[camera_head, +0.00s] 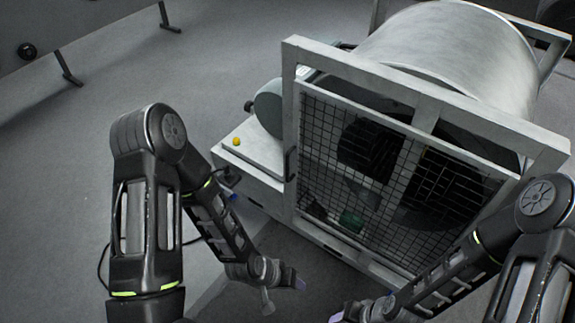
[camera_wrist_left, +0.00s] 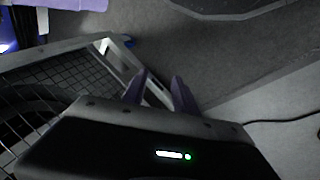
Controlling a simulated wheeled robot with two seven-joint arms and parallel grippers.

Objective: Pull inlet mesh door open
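The inlet mesh door (camera_head: 322,150) is a dark wire grid in a white frame (camera_head: 288,110) on the front of the machine, and it appears closed. A dark upright handle (camera_head: 290,164) sits at its left edge. The mesh and pale frame also show at the left of the left wrist view (camera_wrist_left: 62,72). My left gripper (camera_head: 299,284) is below and in front of the door's lower left part, apart from the handle. Its two purple fingers (camera_wrist_left: 158,92) are spread with nothing between them. My right gripper (camera_head: 340,316) is low at the bottom edge, partly cut off, its opening unclear.
A large pale drum (camera_head: 450,50) stands behind the door. A white side shelf with a yellow knob (camera_head: 236,141) juts out left of the door, near my left arm. Dark fan-like parts and a green item (camera_head: 351,220) show behind the mesh. Open grey floor (camera_head: 100,90) lies left.

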